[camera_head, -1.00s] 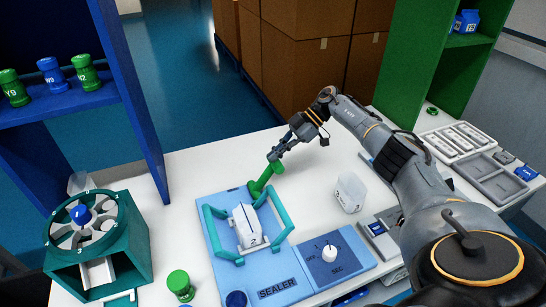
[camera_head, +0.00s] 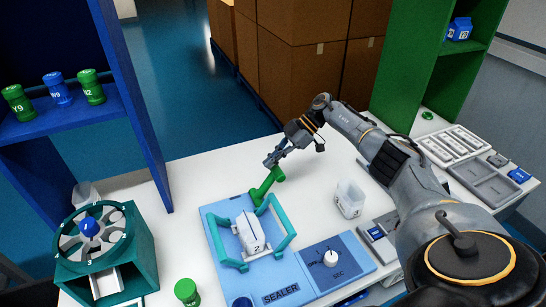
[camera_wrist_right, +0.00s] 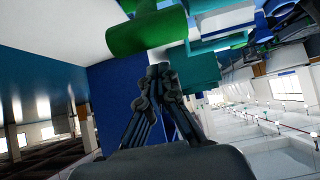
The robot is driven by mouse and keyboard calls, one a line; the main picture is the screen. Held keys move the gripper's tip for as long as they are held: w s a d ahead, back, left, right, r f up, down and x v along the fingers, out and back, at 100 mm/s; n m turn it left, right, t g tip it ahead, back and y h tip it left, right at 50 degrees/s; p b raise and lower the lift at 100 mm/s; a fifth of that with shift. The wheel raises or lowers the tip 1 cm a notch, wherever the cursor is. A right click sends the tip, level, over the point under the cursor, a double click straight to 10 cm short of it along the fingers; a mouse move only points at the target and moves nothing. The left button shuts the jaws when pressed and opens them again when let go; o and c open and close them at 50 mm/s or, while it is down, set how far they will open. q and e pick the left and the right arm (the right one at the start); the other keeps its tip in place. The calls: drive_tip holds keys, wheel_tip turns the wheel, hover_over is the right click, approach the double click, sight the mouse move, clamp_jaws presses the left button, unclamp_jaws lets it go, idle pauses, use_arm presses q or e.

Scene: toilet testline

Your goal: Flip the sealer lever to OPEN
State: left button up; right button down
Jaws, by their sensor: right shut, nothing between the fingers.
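The blue sealer (camera_head: 281,291) lies on the white table with a teal frame (camera_head: 223,262) on it. A white block (camera_head: 251,232) marked 2 stands inside the frame. The green sealer lever (camera_head: 265,187) rises from the back of the sealer and leans up to the right. My right gripper (camera_head: 272,160) is shut and empty just above and behind the lever's upper end, apart from it as far as I can see. In the right wrist view the shut fingers (camera_wrist_right: 159,72) are close below the green lever (camera_wrist_right: 145,33). My left gripper is not in view.
A dial (camera_head: 331,257) is on the sealer's right panel. A teal fan-like device (camera_head: 105,240) and a green-capped bottle (camera_head: 187,291) are on the left. Grey trays (camera_head: 485,180) lie at the right. The table behind the sealer is clear.

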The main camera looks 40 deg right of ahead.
drive_tip(key=shift+w+a+r+b, duration=0.1)
drive_tip(key=shift+a+r+b, duration=0.15)
drive_tip(key=shift+r+b, duration=0.25)
drive_tip(key=b+v, duration=0.1)
drive_tip(key=v, duration=0.2)
drive_tip(key=shift+a+r, duration=0.1)
drive_tip(key=shift+r, duration=0.05)
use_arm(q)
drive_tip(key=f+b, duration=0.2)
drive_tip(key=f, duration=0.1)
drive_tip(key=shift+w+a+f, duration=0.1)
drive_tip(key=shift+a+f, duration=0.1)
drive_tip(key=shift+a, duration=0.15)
use_arm(e)
drive_tip(key=v, duration=0.6)
drive_tip(key=shift+f, duration=0.2)
drive_tip(key=shift+d, duration=0.35)
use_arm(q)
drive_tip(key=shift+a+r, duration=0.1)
use_arm(e)
drive_tip(key=shift+a+r, duration=0.1)
